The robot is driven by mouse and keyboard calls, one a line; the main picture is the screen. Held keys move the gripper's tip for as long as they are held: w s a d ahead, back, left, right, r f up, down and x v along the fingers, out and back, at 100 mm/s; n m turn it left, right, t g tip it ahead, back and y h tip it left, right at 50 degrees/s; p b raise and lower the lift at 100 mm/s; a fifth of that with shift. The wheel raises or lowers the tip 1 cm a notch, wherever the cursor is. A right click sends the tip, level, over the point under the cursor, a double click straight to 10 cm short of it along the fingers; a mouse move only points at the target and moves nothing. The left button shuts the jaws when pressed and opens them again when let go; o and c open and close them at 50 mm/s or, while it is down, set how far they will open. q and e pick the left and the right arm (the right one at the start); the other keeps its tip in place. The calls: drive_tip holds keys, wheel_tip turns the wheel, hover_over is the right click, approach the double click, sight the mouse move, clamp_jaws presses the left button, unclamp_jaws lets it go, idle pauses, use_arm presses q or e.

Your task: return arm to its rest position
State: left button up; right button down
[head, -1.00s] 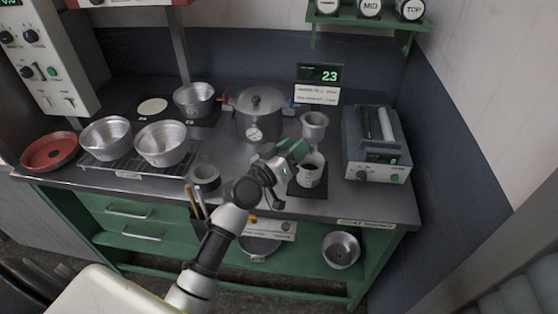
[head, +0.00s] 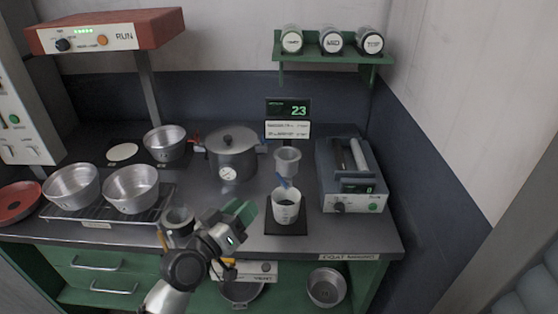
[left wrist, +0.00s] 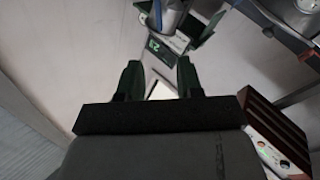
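My left gripper (head: 238,220) with green fingers is in front of the bench, below and left of the beaker in the head view. In the left wrist view its two fingers (left wrist: 158,78) stand apart, with no object visible between them. A white beaker (head: 286,209) with dark contents stands upright on a black pad, apart from the gripper. My right gripper is not in view.
Two metal pans (head: 131,187) sit on a wire rack at left, beside a red dish (head: 17,202). A lidded pot (head: 232,155) stands at the back. A grey device (head: 350,175) stands at right. A shelf (head: 335,60) holds jars above.

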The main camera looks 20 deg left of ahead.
use_arm(q)
drive_tip(key=s+d+f+m+g, duration=0.3)
drive_tip(key=s+d+f+g, duration=0.2)
drive_tip(key=s+f+g, duration=0.35)
drive_tip(key=s+a+f+g+y, duration=0.2)
drive_tip(key=s+f+g+y, duration=0.15)
drive_tip(key=s, duration=0.35)
drive_tip(key=s+a+f+g+y, duration=0.15)
drive_tip(key=s+f, duration=0.25)
drive_tip(key=s, duration=0.4)
wheel_tip(320, 180, down, 25)
drive_tip(key=g+y, duration=0.1)
drive_tip(key=g, duration=0.2)
drive_tip(key=s+a+f, duration=0.2)
drive_tip(key=s+f, duration=1.5)
drive_tip(key=shift+s+a+m+g, duration=0.2)
drive_tip(key=shift+a+m+g, duration=0.1)
drive_tip(key=shift+a+g, duration=0.1)
drive_tip(key=shift+s, duration=0.1)
